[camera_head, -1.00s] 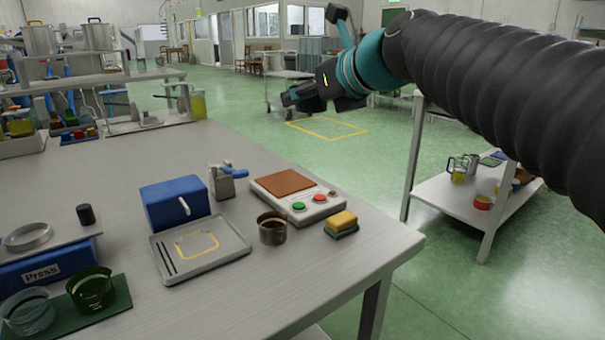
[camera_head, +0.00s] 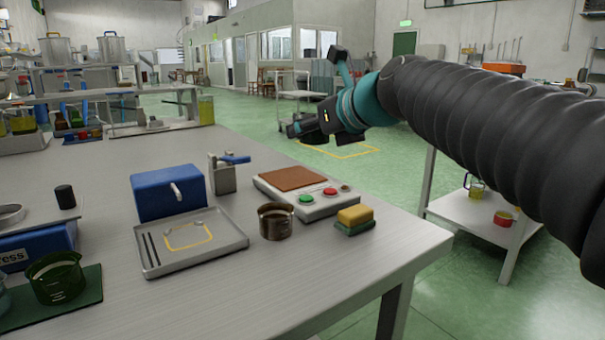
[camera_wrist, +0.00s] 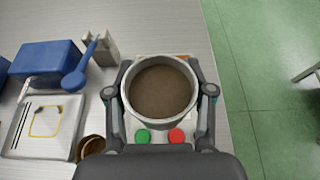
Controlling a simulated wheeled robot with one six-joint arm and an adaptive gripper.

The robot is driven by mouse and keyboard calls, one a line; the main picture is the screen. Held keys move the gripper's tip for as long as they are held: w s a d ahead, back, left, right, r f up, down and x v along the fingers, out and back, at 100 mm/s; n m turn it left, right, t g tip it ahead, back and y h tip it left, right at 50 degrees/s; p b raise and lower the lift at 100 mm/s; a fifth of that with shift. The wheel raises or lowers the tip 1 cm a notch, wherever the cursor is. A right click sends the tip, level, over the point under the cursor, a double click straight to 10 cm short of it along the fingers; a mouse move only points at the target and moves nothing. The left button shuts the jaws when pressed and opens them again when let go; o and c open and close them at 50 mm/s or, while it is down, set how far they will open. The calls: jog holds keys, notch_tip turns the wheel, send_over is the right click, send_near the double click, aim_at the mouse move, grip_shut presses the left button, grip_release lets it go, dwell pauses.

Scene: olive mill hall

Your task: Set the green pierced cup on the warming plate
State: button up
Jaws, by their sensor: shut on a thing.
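My gripper (camera_head: 306,128) is raised beyond the bench's right side in the head view. In the wrist view my gripper (camera_wrist: 160,92) is shut around a round cup (camera_wrist: 160,120) with a pale grey rim and a brown inside; no green or holes show on it. What it holds is not clear in the head view. The warming plate (camera_head: 292,178) is a pale box with a brown top and green and red buttons; no cup stands on it. In the wrist view its buttons show just below the held cup. A dark green cup (camera_head: 56,281) stands on a green mat at left.
A brown cup (camera_head: 275,222) and a yellow-green sponge (camera_head: 355,218) stand before the plate. A grey tray (camera_head: 215,255), a blue box (camera_head: 168,192) and a grey holder with a blue handle (camera_head: 224,177) are to its left. A low white shelf (camera_head: 480,220) stands right.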

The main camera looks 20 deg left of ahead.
jog(key=b, duration=0.1)
send_over(289, 175)
jog(key=f, duration=0.5)
jog(key=shift+w+a+f, duration=0.15)
jog(key=shift+w, duration=0.05)
notch_tip(289, 175, down, 4)
jog(key=shift+f+b, duration=0.1)
jog(key=shift+b, duration=1.1)
jog(key=o, duration=1.2)
jog(key=shift+o, duration=0.2)
jog(key=shift+r, duration=0.2)
jog(key=p+v, duration=0.1)
jog(key=v, duration=1.1)
jog(key=shift+f+p, duration=0.15)
jog(key=shift+p, duration=0.2)
